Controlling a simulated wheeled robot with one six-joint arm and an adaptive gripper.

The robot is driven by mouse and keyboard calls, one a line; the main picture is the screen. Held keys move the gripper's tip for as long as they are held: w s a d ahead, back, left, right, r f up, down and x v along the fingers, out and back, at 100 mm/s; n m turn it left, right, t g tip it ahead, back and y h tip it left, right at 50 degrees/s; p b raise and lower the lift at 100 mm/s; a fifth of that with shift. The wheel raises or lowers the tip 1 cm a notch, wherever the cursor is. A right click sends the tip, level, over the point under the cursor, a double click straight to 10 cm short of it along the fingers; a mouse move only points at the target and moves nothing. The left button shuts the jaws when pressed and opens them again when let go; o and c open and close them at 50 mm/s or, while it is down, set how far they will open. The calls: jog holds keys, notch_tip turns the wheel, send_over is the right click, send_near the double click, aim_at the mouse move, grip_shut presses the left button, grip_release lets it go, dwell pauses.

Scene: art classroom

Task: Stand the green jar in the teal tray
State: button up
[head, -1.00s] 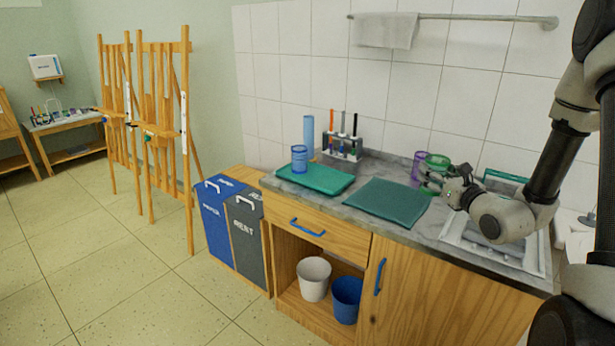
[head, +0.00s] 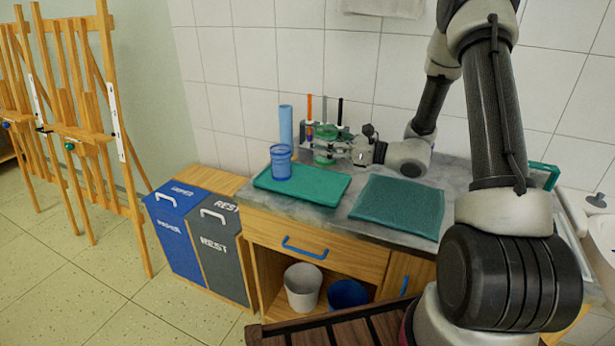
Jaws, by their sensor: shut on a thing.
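My gripper (head: 335,149) is shut on the green jar (head: 323,144), a see-through green glass-like vessel held about upright. The gripper reaches in from the right. The teal tray (head: 318,186) lies flat on the left of the counter. The jar shows just above the tray's back right part in the picture; I cannot tell its exact height or whether it is over the tray. A blue see-through jar (head: 281,163) stands on the left part of the tray.
A rack with coloured tubes (head: 308,128) and a tall blue cylinder (head: 286,124) stand behind the tray. A dark green mat (head: 399,206) lies to its right. The middle and right part of the tray are bare. Two bins (head: 200,240) stand left of the counter.

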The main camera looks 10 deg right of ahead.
notch_tip(320, 180, down, 9)
jog(key=shift+r, duration=0.1)
dwell(0.4)
jog(key=o, duration=1)
